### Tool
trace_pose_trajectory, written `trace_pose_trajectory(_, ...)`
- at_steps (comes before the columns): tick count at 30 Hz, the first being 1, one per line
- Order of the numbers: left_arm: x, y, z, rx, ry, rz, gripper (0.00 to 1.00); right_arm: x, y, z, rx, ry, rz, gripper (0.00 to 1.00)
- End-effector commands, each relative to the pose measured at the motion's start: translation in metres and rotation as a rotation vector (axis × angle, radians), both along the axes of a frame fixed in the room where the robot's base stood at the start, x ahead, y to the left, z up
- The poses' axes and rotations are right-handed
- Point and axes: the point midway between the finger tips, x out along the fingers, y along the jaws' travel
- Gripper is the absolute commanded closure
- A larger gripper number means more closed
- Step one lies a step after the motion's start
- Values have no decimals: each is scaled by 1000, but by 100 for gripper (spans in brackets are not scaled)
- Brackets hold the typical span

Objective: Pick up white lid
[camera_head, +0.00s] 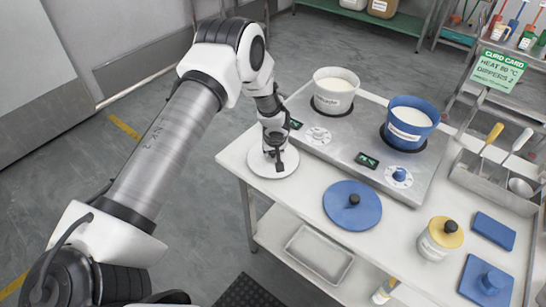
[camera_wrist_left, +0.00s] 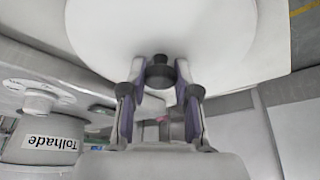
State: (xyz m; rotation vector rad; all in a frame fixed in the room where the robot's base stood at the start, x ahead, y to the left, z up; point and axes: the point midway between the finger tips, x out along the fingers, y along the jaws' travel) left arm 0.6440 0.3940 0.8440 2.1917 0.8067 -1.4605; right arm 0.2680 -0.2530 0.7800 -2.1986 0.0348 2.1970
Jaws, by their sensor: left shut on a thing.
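The white lid (camera_head: 258,165) is a round disc at the table's left end in the head view. My left gripper (camera_head: 275,152) reaches down over it and is shut on its dark knob. In the left wrist view the white lid (camera_wrist_left: 165,28) fills the top, and the knob sits between the fingertips of my left gripper (camera_wrist_left: 160,75). I cannot tell whether the lid touches the table or is slightly above it. My right gripper is not in view.
A white pot (camera_head: 334,95) and a blue pot (camera_head: 408,125) stand in the heater unit (camera_head: 335,139) beside the lid. A blue lid (camera_head: 352,205), a yellow-lidded jar (camera_head: 440,238) and a utensil tray (camera_head: 490,185) are further right. The table's left edge is close to the lid.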

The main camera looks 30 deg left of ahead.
Motion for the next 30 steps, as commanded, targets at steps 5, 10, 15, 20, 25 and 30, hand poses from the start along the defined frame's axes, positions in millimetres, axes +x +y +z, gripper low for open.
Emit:
trace_pose_trajectory(5, -1, 0, 0, 0, 3, 1, 100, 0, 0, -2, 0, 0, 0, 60)
trace_pose_trajectory(10, -1, 0, 13, 0, 0, 1, 100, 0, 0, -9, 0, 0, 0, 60)
trace_pose_trajectory(15, -5, -2, 30, 0, 2, -1, 100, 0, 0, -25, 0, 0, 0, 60)
trace_pose_trajectory(20, -38, -16, 26, 0, 3, -1, 100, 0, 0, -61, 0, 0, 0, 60)
trace_pose_trajectory(25, -84, -35, 29, 1, -1, -3, 100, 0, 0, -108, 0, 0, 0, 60)
trace_pose_trajectory(30, -127, -52, 39, 2, -1, -1, 100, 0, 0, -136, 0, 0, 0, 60)
